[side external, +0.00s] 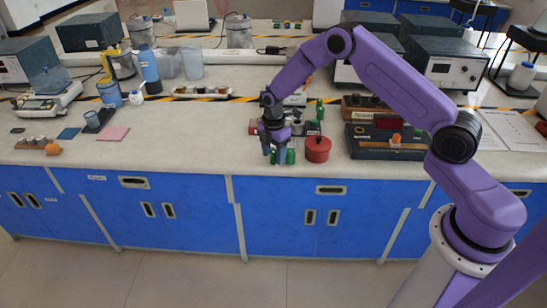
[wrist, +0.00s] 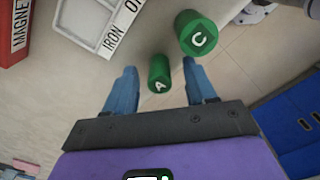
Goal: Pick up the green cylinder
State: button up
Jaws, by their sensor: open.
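Two green cylinders show in the wrist view. The one marked A (wrist: 159,74) stands in the gap between my two blue fingers, with space visible on both sides. The larger one marked C (wrist: 197,34) is farther out, just past the right fingertip. My gripper (wrist: 159,66) is open. In the side view my gripper (side external: 275,151) points down at the front part of the bench, with one green cylinder (side external: 291,157) just right of it and some green showing between the fingers. I cannot tell whether the fingers touch either cylinder.
A red round container (side external: 318,150) stands close to the right of the cylinders. A dark case (side external: 385,145) lies farther right. A grey tray (wrist: 103,22) and a red magnet box (wrist: 18,30) are nearby.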

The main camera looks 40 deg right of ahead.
grip_shut()
dwell(0.3)
